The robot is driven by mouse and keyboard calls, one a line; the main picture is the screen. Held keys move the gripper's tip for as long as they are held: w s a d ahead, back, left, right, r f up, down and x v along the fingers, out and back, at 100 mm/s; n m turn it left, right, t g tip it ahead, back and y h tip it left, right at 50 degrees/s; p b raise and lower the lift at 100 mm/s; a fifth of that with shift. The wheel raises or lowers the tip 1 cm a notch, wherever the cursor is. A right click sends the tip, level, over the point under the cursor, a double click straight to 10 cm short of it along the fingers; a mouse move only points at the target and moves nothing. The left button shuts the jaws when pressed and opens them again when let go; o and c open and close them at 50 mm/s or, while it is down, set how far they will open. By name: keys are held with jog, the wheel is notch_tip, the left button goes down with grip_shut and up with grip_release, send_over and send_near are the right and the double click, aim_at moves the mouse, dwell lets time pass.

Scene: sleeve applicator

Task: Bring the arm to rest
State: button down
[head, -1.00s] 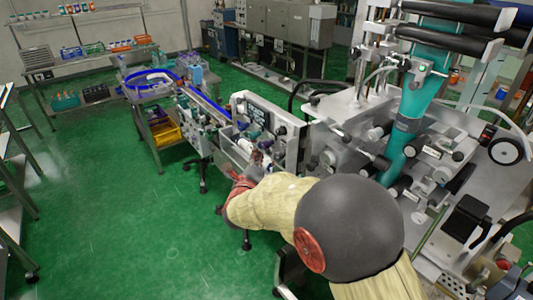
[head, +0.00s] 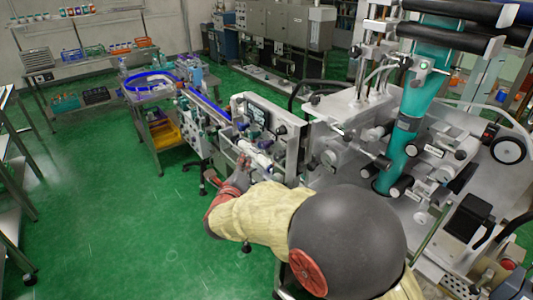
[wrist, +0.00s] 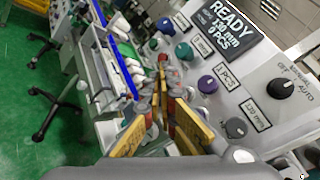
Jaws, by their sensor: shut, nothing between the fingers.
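My gripper (head: 242,172) is in front of the sleeve applicator's control section in the head view, at the end of my yellow-sleeved arm. In the wrist view its fingers (wrist: 162,92) are closed together and hold nothing. They point along the machine's front, beside the control panel (wrist: 245,88). I cannot tell whether they touch anything. The panel's display (wrist: 228,30) reads READY, with a millimetre figure and a PCS count below. Several coloured knobs (wrist: 207,89) lie to the right of the fingers.
A conveyor with blue rails (head: 205,105) runs back to a cart with a blue-rimmed round table (head: 150,82). White pieces (head: 254,152) lie in the machine's trough. The large sleeve machine (head: 345,150) fills the right. Green floor (head: 110,210) is clear on the left.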

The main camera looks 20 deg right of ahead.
dwell(0.4)
jog(key=s+a+f+n+g+y, duration=0.25)
jog(key=a+f+n+y, duration=0.35)
jog(key=a+f+n, duration=0.5)
jog(key=s+a+f+n+g+y, duration=0.1)
jog(key=s+a+n+g+y, duration=0.25)
jog(key=s+n, duration=0.6)
jog(key=s+d+r+n+g+b, duration=0.1)
jog(key=s+d+n+g, duration=0.2)
jog(key=s, duration=0.4)
jog(key=s+d+r+n+g, duration=0.1)
jog(key=s+d+r+n, duration=0.15)
jog(key=s+n, duration=0.4)
jog(key=s+d+r+n+g+b, duration=0.15)
jog(key=s+d, duration=0.25)
jog(key=s, duration=0.4)
jog(key=s+d+r+t+h, duration=0.1)
jog(key=s+d+r+h, duration=0.1)
jog(key=s+d+r, duration=0.4)
jog(key=shift+s+d+t, duration=0.2)
jog(key=shift+d+t, duration=0.15)
jog(key=shift+d, duration=0.2)
